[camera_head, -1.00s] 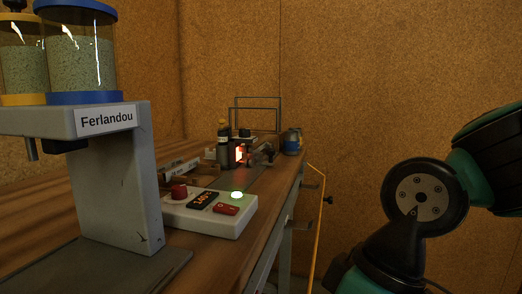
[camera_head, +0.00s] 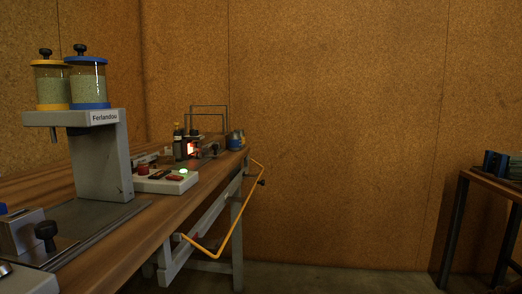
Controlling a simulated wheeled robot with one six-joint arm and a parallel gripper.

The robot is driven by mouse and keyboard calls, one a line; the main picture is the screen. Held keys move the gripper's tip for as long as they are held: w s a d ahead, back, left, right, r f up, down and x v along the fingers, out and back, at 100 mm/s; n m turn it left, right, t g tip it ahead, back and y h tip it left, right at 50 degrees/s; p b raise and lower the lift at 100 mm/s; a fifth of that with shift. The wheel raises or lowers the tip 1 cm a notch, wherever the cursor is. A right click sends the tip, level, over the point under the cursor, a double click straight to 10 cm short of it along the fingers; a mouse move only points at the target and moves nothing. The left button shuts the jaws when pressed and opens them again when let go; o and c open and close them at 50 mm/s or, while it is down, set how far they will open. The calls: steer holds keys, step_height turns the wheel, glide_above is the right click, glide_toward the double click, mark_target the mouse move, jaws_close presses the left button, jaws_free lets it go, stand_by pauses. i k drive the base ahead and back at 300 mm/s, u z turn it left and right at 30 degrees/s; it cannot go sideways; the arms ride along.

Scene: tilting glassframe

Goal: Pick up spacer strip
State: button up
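I cannot make out a spacer strip in the head view. The long wooden workbench (camera_head: 195,205) runs along the left, and small items stand at its far end. Thin dark upright frames (camera_head: 209,107) rise at the back of the bench. My gripper is not in view, and no part of my arm shows now.
A grey machine labelled Ferlandou (camera_head: 100,160) with two granule jars stands on the bench. A control box (camera_head: 166,181) with a lit green button sits beyond it. A yellow-orange bar (camera_head: 232,227) juts from the bench's side. Another table (camera_head: 490,182) stands right. Floor between is clear.

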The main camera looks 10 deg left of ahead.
mark_target(209, 145)
steer(key=z, duration=0.55)
steer(key=i, duration=1.75)
steer(key=u, duration=1)
steer(key=i, duration=0.75)
steer(key=u, duration=0.9)
